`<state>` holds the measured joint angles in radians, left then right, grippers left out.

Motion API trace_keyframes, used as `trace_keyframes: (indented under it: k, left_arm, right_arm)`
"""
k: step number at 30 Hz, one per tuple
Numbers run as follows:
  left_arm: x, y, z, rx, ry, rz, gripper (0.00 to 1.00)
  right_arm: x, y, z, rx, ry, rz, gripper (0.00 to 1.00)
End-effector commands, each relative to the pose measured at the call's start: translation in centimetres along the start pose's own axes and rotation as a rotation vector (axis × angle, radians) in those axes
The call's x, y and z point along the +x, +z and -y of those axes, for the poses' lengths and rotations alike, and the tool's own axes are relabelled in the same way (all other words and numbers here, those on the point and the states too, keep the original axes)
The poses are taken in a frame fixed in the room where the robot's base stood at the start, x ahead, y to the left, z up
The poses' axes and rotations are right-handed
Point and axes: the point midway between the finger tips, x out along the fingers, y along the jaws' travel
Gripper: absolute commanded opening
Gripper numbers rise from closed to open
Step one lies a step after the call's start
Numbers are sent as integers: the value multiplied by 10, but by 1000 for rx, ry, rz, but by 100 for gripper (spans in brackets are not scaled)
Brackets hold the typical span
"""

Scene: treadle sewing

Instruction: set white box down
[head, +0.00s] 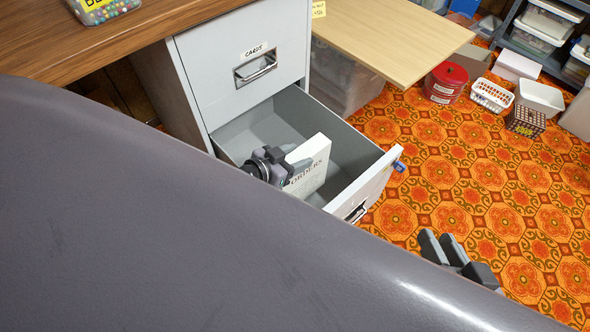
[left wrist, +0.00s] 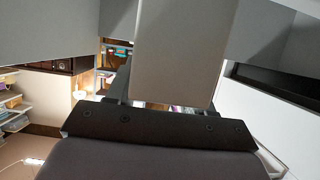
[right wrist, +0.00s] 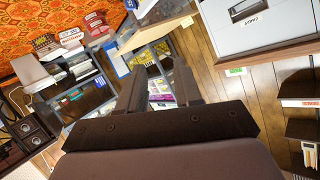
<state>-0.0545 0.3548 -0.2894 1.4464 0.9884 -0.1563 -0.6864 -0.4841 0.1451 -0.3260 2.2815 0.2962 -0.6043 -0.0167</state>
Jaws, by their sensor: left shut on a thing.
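The white box (head: 312,165), with dark lettering that reads like "ORDERS", is upright and slightly tilted at the open lower drawer (head: 373,182) of the grey cabinet. My left gripper (head: 290,168) is shut on its near left part. In the left wrist view the box (left wrist: 172,50) fills the space between the fingers, with the drawer walls around it. The box's lower edge is low within the drawer; I cannot tell whether it touches the drawer floor. My right gripper (head: 449,250) is open and empty over the carpet; its separated fingers show in the right wrist view (right wrist: 160,88).
A blue tag (head: 398,166) sits on the open drawer's front corner. A pale wooden leaf (head: 395,35) juts out behind. A red tin (head: 446,82) and white baskets (head: 491,95) stand on the patterned carpet. My grey arm covers the lower left.

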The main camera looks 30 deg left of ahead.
Motion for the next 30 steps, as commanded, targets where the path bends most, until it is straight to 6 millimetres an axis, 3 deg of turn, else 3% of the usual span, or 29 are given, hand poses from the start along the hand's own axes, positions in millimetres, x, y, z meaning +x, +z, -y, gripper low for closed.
trace_keyframes:
  k: [6,12,23,24,26,30]
  left_arm:
    - [8,18,1,1,-2,-4,0]
    - [17,37,1,2,-2,-5,0]
    - [17,39,1,1,-2,-4,0]
    - [17,41,0,1,0,1,58]
    - [16,40,0,1,0,1,77]
    - [16,40,0,1,0,1,77]
  right_arm:
    - [7,5,3,23,-33,-19,34]
    - [-2,6,-8,-69,14,-71,34]
    - [-4,4,-10,-87,25,-81,34]
    - [-5,3,-10,-90,26,-84,34]
    - [-5,3,-9,-89,25,-83,34]
    - [-5,3,-9,-89,25,-83,34]
